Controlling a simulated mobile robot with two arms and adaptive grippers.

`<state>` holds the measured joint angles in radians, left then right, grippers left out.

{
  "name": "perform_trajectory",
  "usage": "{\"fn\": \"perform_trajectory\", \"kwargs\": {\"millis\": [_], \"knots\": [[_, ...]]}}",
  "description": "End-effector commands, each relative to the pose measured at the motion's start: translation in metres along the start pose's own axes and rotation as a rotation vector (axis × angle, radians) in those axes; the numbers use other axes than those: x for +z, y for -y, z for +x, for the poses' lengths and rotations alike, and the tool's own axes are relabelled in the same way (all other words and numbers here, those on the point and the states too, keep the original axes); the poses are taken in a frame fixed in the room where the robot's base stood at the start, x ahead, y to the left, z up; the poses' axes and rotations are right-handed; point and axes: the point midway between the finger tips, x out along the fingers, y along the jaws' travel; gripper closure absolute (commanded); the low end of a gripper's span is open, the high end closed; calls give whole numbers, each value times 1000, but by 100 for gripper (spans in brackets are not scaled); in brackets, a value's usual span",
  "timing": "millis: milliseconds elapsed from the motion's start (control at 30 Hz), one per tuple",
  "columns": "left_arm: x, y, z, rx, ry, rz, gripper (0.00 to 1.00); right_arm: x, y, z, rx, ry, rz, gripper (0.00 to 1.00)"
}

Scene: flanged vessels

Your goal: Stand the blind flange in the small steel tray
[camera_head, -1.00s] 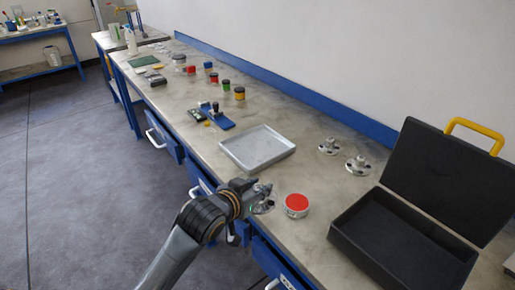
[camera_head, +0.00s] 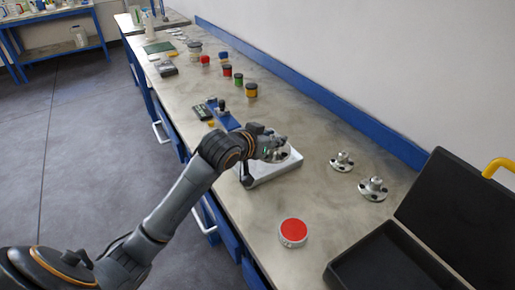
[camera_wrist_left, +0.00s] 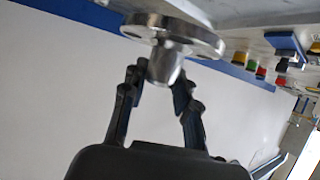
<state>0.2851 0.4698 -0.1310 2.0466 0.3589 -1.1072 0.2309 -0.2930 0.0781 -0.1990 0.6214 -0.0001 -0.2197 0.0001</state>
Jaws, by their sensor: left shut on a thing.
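The blind flange, a shiny metal disc with a short round stub, is in my left gripper (camera_head: 274,148). In the left wrist view the fingers close around the stub (camera_wrist_left: 164,66), and the disc (camera_wrist_left: 178,34) faces away from the palm. The small steel tray (camera_head: 287,172) lies on the bench. My left gripper and the flange are over its far part in the head view and hide much of it. I cannot tell whether the flange touches the tray. My right gripper is not in view.
Two similar metal flanges (camera_head: 342,162) (camera_head: 374,189) stand to the right of the tray. A red-topped round tin (camera_head: 293,232) and an open black case (camera_head: 392,262) are nearer. A blue fixture (camera_head: 224,117) and several colored jars (camera_head: 250,90) are farther back.

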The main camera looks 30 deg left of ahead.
Motion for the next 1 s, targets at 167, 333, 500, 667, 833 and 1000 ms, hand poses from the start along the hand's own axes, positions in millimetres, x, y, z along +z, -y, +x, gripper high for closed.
{"fn": "perform_trajectory", "kwargs": {"millis": [167, 333, 500, 667, 833, 1000], "knots": [[6, 40, 19, -6, -4, -1, 100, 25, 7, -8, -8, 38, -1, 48], [25, 67, 40, -3, -3, -1, 100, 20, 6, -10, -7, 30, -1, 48], [43, 86, 56, -3, -7, -1, 100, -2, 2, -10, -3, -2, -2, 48], [50, 93, 64, -1, -10, 0, 100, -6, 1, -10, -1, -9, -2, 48], [62, 99, 72, -1, -6, -3, 100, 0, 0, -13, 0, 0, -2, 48], [80, 99, 80, -2, -8, -1, 100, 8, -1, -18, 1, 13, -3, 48]]}}
